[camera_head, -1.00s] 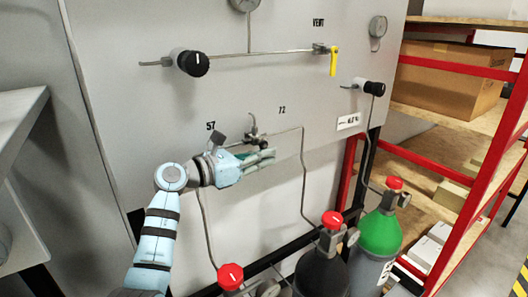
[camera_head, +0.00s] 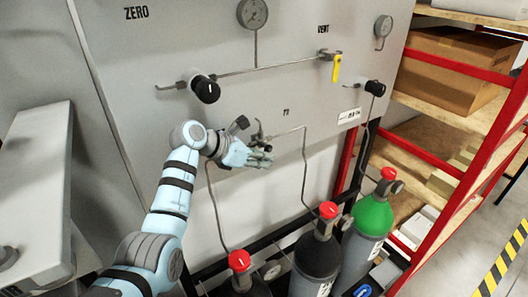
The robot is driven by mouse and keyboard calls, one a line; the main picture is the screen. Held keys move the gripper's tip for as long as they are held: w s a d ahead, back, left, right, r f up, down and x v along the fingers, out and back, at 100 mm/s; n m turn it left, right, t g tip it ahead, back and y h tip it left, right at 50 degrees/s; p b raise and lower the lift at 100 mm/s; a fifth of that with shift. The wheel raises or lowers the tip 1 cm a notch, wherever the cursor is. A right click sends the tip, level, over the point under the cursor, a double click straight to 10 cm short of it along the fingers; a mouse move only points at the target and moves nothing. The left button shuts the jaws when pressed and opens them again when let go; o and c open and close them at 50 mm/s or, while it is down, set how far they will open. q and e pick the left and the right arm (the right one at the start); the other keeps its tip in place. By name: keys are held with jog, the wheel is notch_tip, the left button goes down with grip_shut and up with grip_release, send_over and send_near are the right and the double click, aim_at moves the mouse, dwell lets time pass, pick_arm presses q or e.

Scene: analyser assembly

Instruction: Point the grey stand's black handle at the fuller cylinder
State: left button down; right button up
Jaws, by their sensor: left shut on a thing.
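The grey wall panel (camera_head: 290,84) carries a small silver valve (camera_head: 258,134) with pipes running from it. My left gripper (camera_head: 263,157) is at this valve, just below its body, and is shut on a part of it. The fingers hide that part, so I cannot tell which way the black handle points. Below stand a dark cylinder with a red knob (camera_head: 239,261), a dark grey cylinder (camera_head: 317,258) and a green-shouldered cylinder (camera_head: 374,216). A small number label (camera_head: 286,112) right of the valve is too small to read surely. My right gripper is out of view.
A black knob (camera_head: 206,90), a yellow lever (camera_head: 336,70), a second black knob (camera_head: 375,87) and gauges (camera_head: 252,13) are on the panel. A red-framed shelf (camera_head: 450,68) with a cardboard box (camera_head: 452,73) stands at the right.

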pick_arm(q)
jog(key=shift+r, duration=0.15)
jog(key=c, duration=1.7)
grip_release()
jog(key=shift+s, duration=0.1)
